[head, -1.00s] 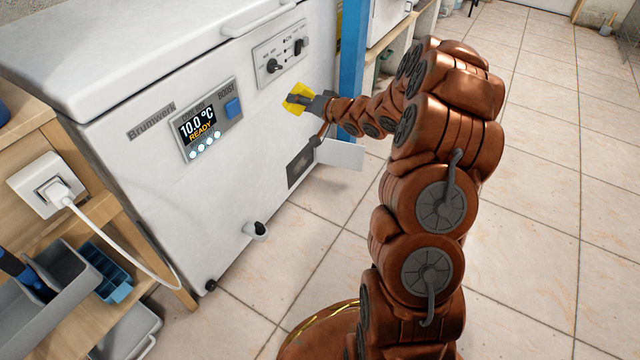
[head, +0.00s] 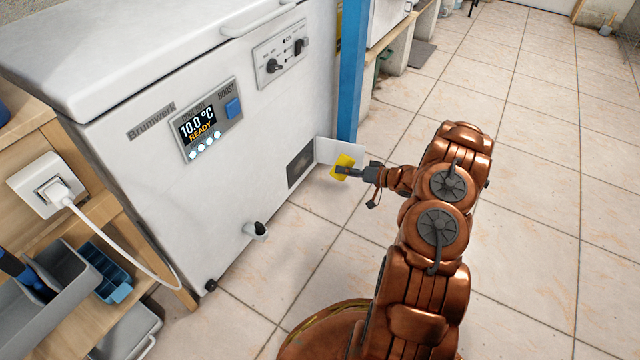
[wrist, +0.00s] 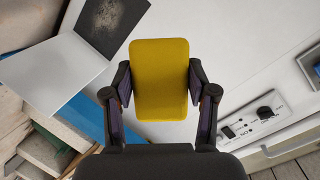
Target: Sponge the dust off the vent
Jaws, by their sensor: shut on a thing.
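My gripper (head: 356,171) is shut on a yellow sponge (head: 342,165). The sponge also shows between the two fingers in the wrist view (wrist: 160,80). The vent (head: 300,167) is a dark panel low on the front of the white chest freezer (head: 250,150). In the wrist view the vent (wrist: 108,22) is at the upper left, with a greyish dust patch (wrist: 101,14) on it. A white flap (head: 338,150) stands open at the vent's right side. In the head view the sponge is right of the vent, in front of the flap; whether they touch cannot be told.
A blue post (head: 351,70) stands at the freezer's right end. A drain spout (head: 256,231) sticks out low on the front. A wooden shelf (head: 110,215) with grey and blue bins is at the left. Tiled floor is clear to the right.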

